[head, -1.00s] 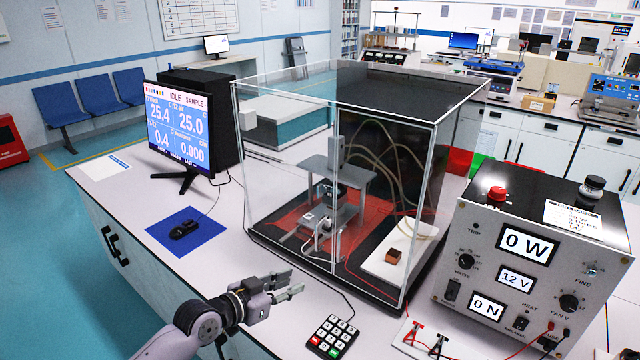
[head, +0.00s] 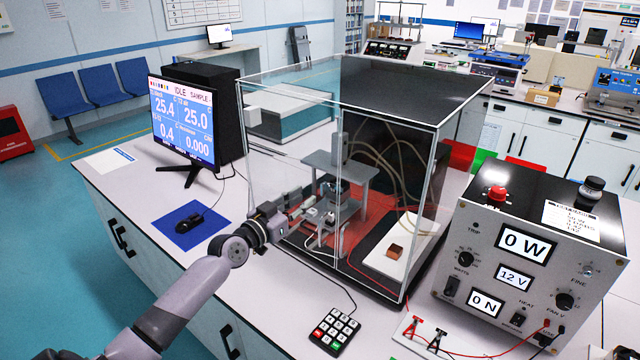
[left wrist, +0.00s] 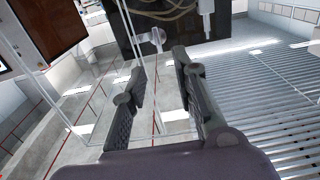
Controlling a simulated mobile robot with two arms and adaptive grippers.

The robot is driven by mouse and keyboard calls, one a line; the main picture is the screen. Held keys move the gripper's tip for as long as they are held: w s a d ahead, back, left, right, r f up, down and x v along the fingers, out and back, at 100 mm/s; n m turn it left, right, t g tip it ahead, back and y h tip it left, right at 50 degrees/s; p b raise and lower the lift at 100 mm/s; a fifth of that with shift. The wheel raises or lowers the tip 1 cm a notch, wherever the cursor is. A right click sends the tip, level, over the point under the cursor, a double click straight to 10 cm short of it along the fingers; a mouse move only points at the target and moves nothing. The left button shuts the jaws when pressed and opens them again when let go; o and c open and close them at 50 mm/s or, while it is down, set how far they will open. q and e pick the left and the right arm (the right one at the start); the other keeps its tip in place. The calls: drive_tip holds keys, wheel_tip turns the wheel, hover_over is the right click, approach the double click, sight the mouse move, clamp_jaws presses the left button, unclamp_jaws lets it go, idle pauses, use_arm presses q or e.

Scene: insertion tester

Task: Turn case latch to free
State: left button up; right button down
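The clear-walled case (head: 436,150) stands on the bench with a small test rig inside. My left gripper (head: 308,208) is in front of the case's front pane, toward its lower left; whether it touches the pane cannot be told. In the left wrist view its two dark fingers (left wrist: 160,68) are apart with nothing between them. A small pale knob on a short stem (left wrist: 154,37), which looks like the case latch, shows just beyond the fingertips, by the pane edges. In the head view I cannot make out the latch clearly. My right gripper is not in view.
A black keypad (head: 334,331) lies in front of the case. A monitor (head: 182,122) and a mouse on a blue mat (head: 189,224) are at the left. A power unit (head: 530,260) with a red button stands at the right, with clip leads (head: 437,338) near it.

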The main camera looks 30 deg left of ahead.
sight(321, 186)
use_arm(q)
drive_tip(key=w, duration=0.8)
drive_tip(key=shift+d, duration=0.3)
drive_tip(key=shift+s, duration=0.1)
clamp_jaws()
